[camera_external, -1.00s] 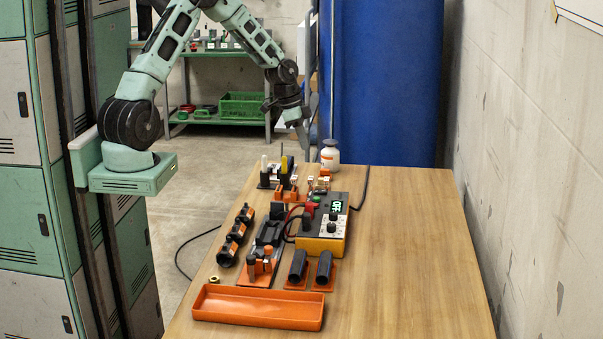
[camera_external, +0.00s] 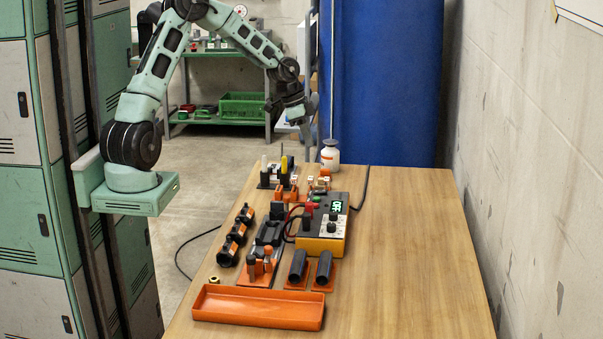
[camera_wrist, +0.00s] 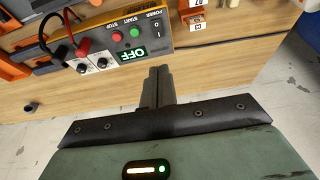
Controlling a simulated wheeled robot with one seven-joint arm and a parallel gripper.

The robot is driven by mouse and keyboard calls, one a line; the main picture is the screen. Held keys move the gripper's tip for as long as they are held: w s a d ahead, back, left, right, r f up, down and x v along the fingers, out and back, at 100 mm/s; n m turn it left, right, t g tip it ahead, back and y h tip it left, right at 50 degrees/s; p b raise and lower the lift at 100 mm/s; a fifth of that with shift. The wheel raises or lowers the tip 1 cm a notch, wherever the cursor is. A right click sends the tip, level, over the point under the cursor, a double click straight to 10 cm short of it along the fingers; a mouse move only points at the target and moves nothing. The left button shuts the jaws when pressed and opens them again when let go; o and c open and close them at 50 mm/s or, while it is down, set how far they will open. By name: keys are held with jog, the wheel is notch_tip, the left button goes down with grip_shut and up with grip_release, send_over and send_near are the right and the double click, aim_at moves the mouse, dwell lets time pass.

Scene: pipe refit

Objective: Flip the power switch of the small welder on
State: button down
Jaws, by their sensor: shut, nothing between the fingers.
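The small welder (camera_external: 322,237) is an orange and dark box on the wooden table, with two knobs and a lit display. In the wrist view its panel (camera_wrist: 108,62) carries a display (camera_wrist: 133,55) reading OFF, a green button (camera_wrist: 135,32) and a red button (camera_wrist: 117,36). The power switch (camera_wrist: 157,26) is under the POWER label at the panel's end; its lever position is too small to tell. My gripper (camera_wrist: 159,72) is shut and empty, apart from the panel. In the external view my gripper (camera_external: 308,107) hangs above the table's far end.
An orange tray (camera_external: 258,307) lies at the near end of the table (camera_external: 415,260). Black cylinders (camera_external: 299,266), a fixture and red and black cables crowd the welder's left and near side. A white bottle (camera_external: 330,156) stands at the far edge. The table's right side is clear.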

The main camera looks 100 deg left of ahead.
jog(key=p, duration=0.2)
send_near(318, 191)
jog(key=w+f, duration=0.4)
jog(key=shift+d+f, duration=0.1)
jog(key=shift+f, duration=0.2)
jog(key=shift+w+f, duration=0.15)
jog(key=shift+f, duration=0.55)
jog(key=shift+f+g, duration=0.2)
jog(key=shift+g, duration=0.1)
jog(key=shift+s+f, duration=0.1)
jog(key=shift+s, duration=0.8)
